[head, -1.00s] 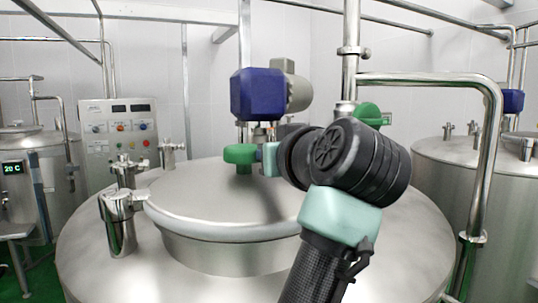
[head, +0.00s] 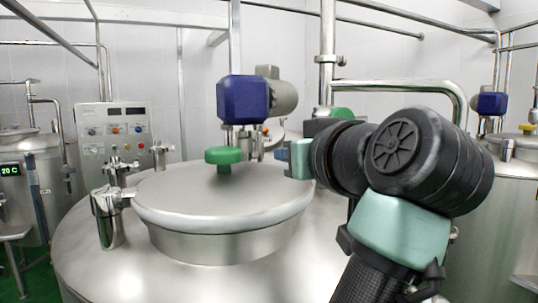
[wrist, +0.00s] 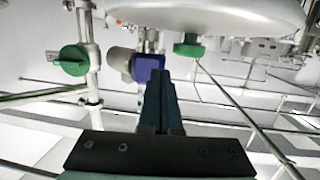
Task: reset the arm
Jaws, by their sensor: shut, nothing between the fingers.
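My gripper (wrist: 160,98) shows in the wrist view with its two dark fingers together, shut and empty. In the head view my bent arm fills the right of the picture, and the fingers cannot be made out there. The arm stands in front of the big steel tank (head: 90,262), to the right of its round lid (head: 180,197). The lid lies on the tank's raised neck. Its green knob (head: 223,158) is clear of my arm; the wrist view shows the knob (wrist: 188,48) beyond the fingertips, apart from them.
A blue motor (head: 243,100) stands behind the lid. A steel pipe (head: 400,87) runs behind my arm. A control panel (head: 115,130) stands at the left, and a valve cylinder (head: 108,220) at the lid's left. The wrist view shows a green valve handle (wrist: 72,60).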

